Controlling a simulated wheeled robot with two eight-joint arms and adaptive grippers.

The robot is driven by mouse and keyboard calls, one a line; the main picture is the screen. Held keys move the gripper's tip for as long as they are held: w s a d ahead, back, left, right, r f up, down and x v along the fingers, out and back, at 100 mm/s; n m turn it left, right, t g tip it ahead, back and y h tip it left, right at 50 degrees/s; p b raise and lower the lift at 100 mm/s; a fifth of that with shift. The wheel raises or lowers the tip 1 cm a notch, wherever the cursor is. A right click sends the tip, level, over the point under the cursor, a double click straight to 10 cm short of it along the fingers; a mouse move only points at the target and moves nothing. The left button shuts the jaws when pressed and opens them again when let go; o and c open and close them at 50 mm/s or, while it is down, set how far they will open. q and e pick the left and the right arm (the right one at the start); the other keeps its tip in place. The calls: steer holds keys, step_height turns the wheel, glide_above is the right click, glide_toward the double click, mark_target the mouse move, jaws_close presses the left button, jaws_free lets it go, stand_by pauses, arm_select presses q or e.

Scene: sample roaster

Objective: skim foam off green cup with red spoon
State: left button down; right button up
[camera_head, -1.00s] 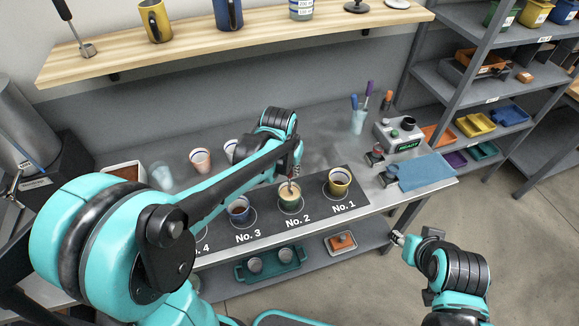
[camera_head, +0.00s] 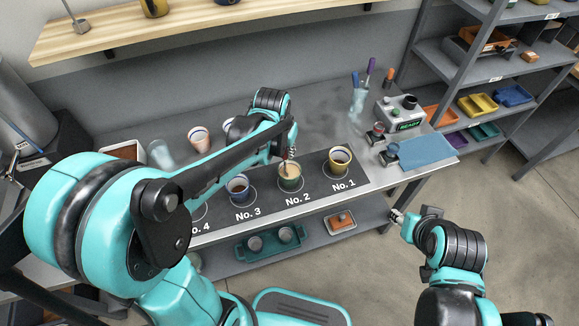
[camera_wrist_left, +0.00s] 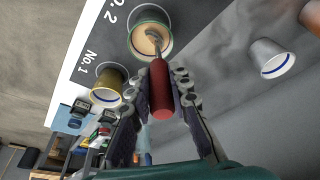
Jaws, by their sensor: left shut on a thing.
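The green cup (camera_head: 289,179) stands upright on the No. 2 spot of the dark mat, with pale tan foam at its top. It also shows in the left wrist view (camera_wrist_left: 135,43). My left gripper (camera_wrist_left: 171,88) is shut on the red handle of the spoon (camera_wrist_left: 160,92). The spoon's metal end reaches over the green cup's mouth; whether it touches the foam I cannot tell. In the head view my left gripper (camera_head: 290,154) is just behind and above the cup. My right gripper (camera_head: 397,215) is off the table's front edge at the right, small in view.
A yellow cup (camera_head: 340,159) stands on No. 1 and a blue cup (camera_head: 238,188) on No. 3. A pink-and-white cup (camera_head: 199,138) is behind. A machine reading READY (camera_head: 405,115) and a blue cloth (camera_head: 427,151) are at the right end. A teal tray (camera_head: 270,245) is below.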

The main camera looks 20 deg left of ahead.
arm_select(q)
steer(key=shift+w+d+r+p, duration=0.15)
steer(key=shift+d+r+p, duration=0.1)
steer(key=shift+r+p, duration=0.4)
steer(key=shift+w+d+r+p, duration=0.1)
steer(key=shift+d+r+p, duration=0.1)
steer(key=shift+r+p, duration=0.4)
steer(key=shift+w+d+r+p, duration=0.2)
steer(key=shift+r+p, duration=0.25)
steer(key=shift+r, duration=0.35)
stand_by(0.5)
stand_by(0.5)
step_height(320, 180, up, 4)
steer(key=p, duration=0.3)
stand_by(0.4)
